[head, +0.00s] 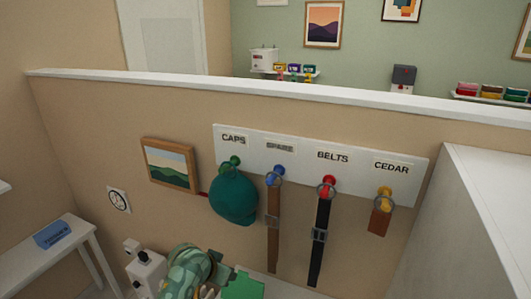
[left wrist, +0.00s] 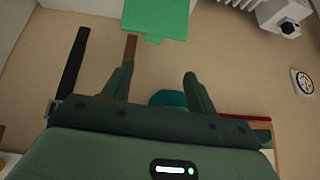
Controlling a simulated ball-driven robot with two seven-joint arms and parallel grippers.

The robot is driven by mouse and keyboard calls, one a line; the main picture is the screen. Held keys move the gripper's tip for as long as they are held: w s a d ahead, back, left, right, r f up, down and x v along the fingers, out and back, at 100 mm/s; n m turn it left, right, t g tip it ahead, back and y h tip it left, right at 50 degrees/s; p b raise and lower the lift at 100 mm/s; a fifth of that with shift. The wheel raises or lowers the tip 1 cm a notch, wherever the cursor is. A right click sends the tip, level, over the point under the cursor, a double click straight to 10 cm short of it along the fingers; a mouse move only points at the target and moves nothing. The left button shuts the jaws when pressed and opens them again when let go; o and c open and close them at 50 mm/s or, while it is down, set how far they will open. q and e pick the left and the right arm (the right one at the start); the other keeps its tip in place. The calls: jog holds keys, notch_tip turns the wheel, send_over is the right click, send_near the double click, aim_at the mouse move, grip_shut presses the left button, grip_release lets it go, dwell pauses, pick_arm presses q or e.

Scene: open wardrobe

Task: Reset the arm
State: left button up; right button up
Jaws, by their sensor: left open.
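My left gripper (left wrist: 159,68) is open, with its two dark green fingers apart and nothing between their tips. In the head view my green left arm shows at the bottom, below the teal cap (head: 233,197); its fingers are not clear there. The cap hangs on the green peg under CAPS. In the left wrist view part of the cap (left wrist: 168,98) shows beyond the gripper, between the fingers. I cannot tell whether they touch. My right gripper is out of view.
A brown belt (head: 273,228) hangs under SPARE, a black belt (head: 319,240) under BELTS and a cedar block (head: 379,221) under CEDAR. A bright green flat thing (head: 243,287) is near my arm. A framed picture (head: 169,165) hangs left; a white cabinet (head: 485,215) stands right.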

pick_arm(q)
jog(key=s+a+f+m+y, duration=0.1)
jog(key=s+a+y, duration=0.1)
jog(key=s+a, duration=0.35)
jog(key=s+a+f+y, duration=0.1)
jog(key=s+a, duration=0.1)
jog(key=s, duration=0.6)
jog(key=s+a+r+m+y, duration=0.1)
jog(key=s+a+r+y, duration=0.1)
jog(key=s+a+r, duration=0.35)
jog(key=s+a+r+m+y, duration=0.1)
jog(key=s+a+r+y, duration=0.1)
jog(key=s, duration=0.7)
jog(key=s+d+f+g+h+b, duration=0.2)
jog(key=f+b, duration=0.5)
jog(key=f, duration=1.3)
jog(key=s+d+f+g+h+b, duration=0.1)
jog(key=s+d+f+h+b, duration=0.35)
jog(key=f, duration=1.65)
jog(key=s+f+n+g+b, duration=0.1)
jog(key=s+f+b, duration=0.5)
jog(key=s+f, duration=0.3)
jog(key=s+a+f+n+g+y+b, duration=0.1)
jog(key=s+f+b, duration=0.5)
jog(key=f, duration=1)
jog(key=s+n, duration=0.1)
jog(key=s, duration=0.2)
jog(key=shift+s+a+n+g, duration=0.25)
jog(key=shift+a+n+g, duration=0.05)
jog(key=shift+g, duration=0.1)
